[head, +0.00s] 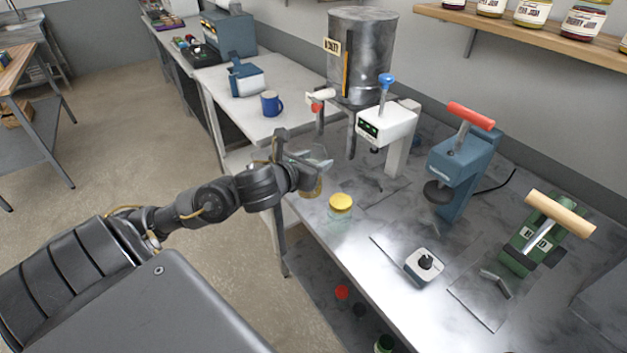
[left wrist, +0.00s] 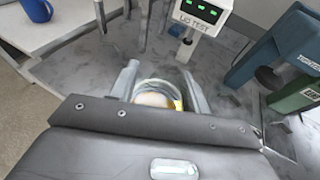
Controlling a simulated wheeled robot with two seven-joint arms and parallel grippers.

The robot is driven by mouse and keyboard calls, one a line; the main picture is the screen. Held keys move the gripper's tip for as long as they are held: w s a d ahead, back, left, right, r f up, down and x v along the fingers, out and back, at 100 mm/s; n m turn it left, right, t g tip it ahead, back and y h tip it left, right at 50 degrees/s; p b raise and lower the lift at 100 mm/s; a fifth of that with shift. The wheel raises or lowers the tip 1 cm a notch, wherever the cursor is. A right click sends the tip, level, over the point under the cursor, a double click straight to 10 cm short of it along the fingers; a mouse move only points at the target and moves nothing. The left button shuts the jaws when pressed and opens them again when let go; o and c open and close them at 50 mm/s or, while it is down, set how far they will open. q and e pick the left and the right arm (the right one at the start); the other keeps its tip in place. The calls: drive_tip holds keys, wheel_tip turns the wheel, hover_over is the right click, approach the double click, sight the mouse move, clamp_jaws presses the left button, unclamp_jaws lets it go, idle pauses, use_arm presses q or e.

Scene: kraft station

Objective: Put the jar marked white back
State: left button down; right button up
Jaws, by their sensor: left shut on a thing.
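My left gripper (head: 305,166) is shut on a clear glass jar (head: 313,187) near the front left edge of the metal bench. In the left wrist view, the jar (left wrist: 153,99) sits between the two fingers (left wrist: 160,88), with pale contents showing. Its label is not readable, so I cannot tell whether it is marked white. A second jar with a yellow lid (head: 340,204) stands on the bench just right of the held one. My right gripper is not in view.
A metal tank (head: 362,50), a white tester (head: 388,125), a blue press (head: 463,170) and a green press (head: 545,235) stand on the bench. A small knobbed device (head: 425,265) sits in front. A wall shelf (head: 560,45) holds several labelled jars. A blue mug (head: 270,103) stands on the white table.

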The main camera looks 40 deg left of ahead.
use_arm(q)
drive_tip(key=w+a+f+p, duration=0.4)
drive_tip(key=w+a+f, duration=0.4)
drive_tip(key=w+f, duration=0.1)
drive_tip(key=shift+w+a+f+p, duration=0.15)
drive_tip(key=shift+w+a+p, duration=0.15)
drive_tip(key=shift+w+p, duration=0.15)
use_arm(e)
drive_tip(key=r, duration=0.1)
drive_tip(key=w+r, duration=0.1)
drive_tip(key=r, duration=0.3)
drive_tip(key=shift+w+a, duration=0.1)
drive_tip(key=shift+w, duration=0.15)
use_arm(q)
wheel_tip(320, 180, down, 3)
drive_tip(key=shift+w+a+r+p, duration=0.1)
drive_tip(key=shift+w+r+p, duration=0.1)
drive_tip(key=shift+p, duration=0.8)
drive_tip(key=shift+f, duration=0.4)
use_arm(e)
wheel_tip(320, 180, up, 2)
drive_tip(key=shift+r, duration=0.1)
